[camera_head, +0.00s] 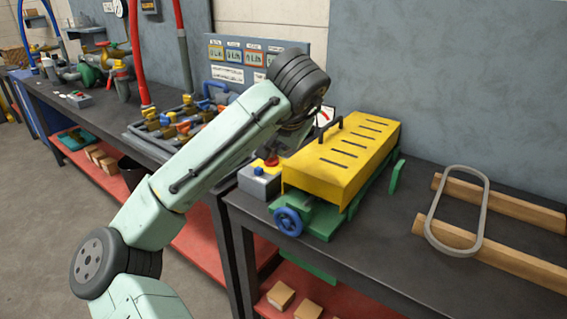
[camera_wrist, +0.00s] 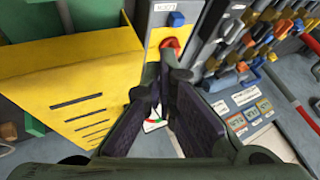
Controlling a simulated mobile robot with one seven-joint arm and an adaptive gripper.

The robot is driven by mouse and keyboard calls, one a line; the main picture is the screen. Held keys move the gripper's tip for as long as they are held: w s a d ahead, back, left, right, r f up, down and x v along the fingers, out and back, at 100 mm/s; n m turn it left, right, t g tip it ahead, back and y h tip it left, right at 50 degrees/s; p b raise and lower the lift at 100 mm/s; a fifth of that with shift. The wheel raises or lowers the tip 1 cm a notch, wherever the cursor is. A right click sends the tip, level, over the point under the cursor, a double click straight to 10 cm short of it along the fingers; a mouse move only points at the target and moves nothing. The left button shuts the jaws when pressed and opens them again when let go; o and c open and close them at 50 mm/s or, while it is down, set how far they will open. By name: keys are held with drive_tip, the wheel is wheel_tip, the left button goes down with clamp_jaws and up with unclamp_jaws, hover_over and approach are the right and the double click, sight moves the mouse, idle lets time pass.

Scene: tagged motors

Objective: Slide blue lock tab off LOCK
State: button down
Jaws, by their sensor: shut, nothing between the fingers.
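A grey control box (camera_head: 262,184) with a yellow top stands on the bench left of the yellow machine cover. A small blue tab (camera_head: 258,170) sits on it near a red button (camera_head: 271,161). In the wrist view the blue tab (camera_wrist: 177,19) is at the top, beside a white label too small to read surely, with the red button (camera_wrist: 170,44) below it. My gripper (camera_wrist: 158,86) is shut and empty. Its dark fingertips appear just below the red button in the picture; whether they touch the box I cannot tell. In the head view my wrist largely hides the fingers.
The slotted yellow cover (camera_head: 345,155) on a green machine with a blue handwheel (camera_head: 288,221) stands close right of the box. Wooden beams and a grey loop (camera_head: 457,212) lie right.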

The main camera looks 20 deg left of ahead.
sight(261, 168)
drive_tip(key=shift+s+a+f+g, duration=0.2)
drive_tip(key=shift+f+g, duration=0.1)
drive_tip(key=shift+f, duration=0.05)
drive_tip(key=p+x, duration=0.2)
drive_tip(key=x, duration=0.8)
drive_tip(key=shift+a+r, duration=0.1)
drive_tip(key=shift+w+a, duration=0.35)
drive_tip(key=shift+a, duration=0.5)
drive_tip(key=shift+w+a, duration=0.3)
drive_tip(key=shift+a, duration=0.6)
drive_tip(key=shift+r, duration=0.1)
